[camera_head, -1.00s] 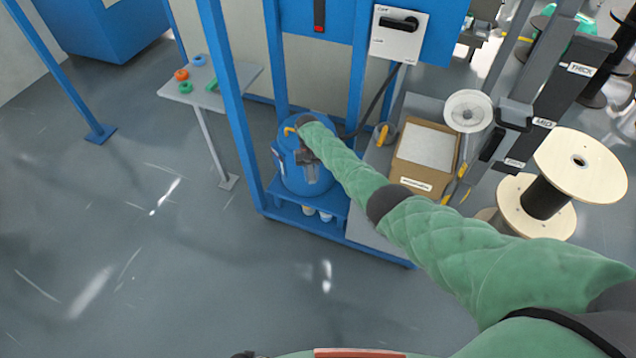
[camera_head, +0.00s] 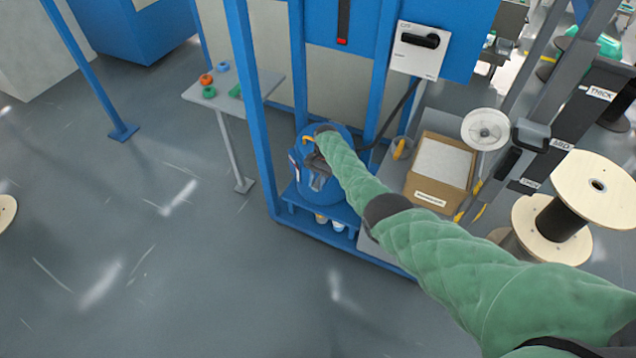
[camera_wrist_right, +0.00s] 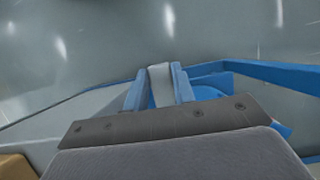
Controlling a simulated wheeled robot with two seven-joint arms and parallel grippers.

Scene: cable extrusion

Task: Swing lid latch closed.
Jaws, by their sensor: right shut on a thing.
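The blue drum-shaped vessel (camera_head: 340,194) with a blue lid stands on a blue shelf inside the blue frame. A yellow handle (camera_head: 308,143) shows at the lid's upper left. My right gripper (camera_head: 318,181) is at the vessel's front, below the lid, partly hidden by its own wrist. It is shut on what appears to be the lid latch. In the right wrist view, a pale grey strip (camera_wrist_right: 160,84) lies between two blue side pieces, beyond my gripper's dark bar. The fingertips and the latch's exact angle are hidden. My left gripper is out of view.
Blue posts (camera_head: 250,110) stand left of the vessel. A switch box (camera_head: 418,48) hangs above right. A cardboard box (camera_head: 440,170) and a white spool (camera_head: 486,128) are to the right. A small table (camera_head: 262,88) with coloured rings is behind left. The floor in front is open.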

